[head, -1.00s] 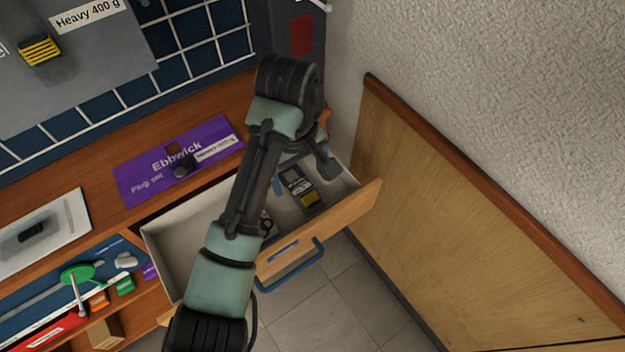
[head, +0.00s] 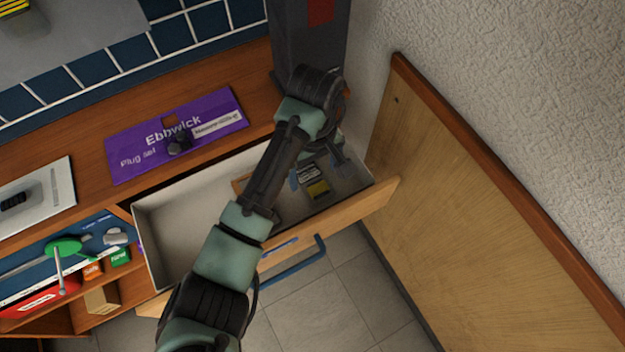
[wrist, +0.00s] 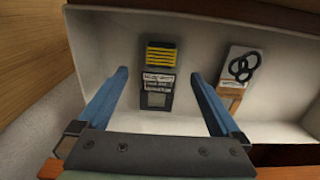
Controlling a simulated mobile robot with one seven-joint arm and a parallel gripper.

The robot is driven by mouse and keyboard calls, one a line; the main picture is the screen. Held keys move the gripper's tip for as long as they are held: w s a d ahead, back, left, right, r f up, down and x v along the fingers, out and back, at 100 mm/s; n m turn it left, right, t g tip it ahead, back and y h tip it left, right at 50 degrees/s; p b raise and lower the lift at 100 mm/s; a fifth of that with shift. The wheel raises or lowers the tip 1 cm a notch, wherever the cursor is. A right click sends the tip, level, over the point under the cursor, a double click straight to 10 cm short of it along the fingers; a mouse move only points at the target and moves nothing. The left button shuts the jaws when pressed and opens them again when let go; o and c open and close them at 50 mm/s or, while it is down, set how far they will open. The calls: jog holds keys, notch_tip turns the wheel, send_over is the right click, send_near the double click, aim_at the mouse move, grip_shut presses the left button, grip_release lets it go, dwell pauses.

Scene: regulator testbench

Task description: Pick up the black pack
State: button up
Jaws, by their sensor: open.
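The black pack (head: 308,175) lies in the open drawer (head: 170,228), near its right end, partly hidden by my arm in the head view. It has a pale printed label and a yellow ridged end. In the wrist view the pack (wrist: 157,101) lies on the drawer floor, between the lines of my two blue fingers. My gripper (wrist: 160,76) is open and empty. Its fingers reach down toward the pack, one on each side; no contact is visible. In the head view my gripper (head: 320,170) is over the right end of the drawer.
A white card with black rings (wrist: 240,66) lies in the drawer beside the pack. The drawer walls surround both. A wooden panel (head: 470,190) stands close to the right. A purple Ebbwick mat (head: 128,150) lies on the worktop. The drawer's left part looks clear.

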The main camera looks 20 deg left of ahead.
aim_at(314, 182)
notch_tip(314, 182, down, 4)
jog(key=shift+s+d+r+b, duration=0.1)
jog(key=shift+b, duration=0.35)
jog(key=c, duration=1.4)
jog(key=shift+r, duration=0.1)
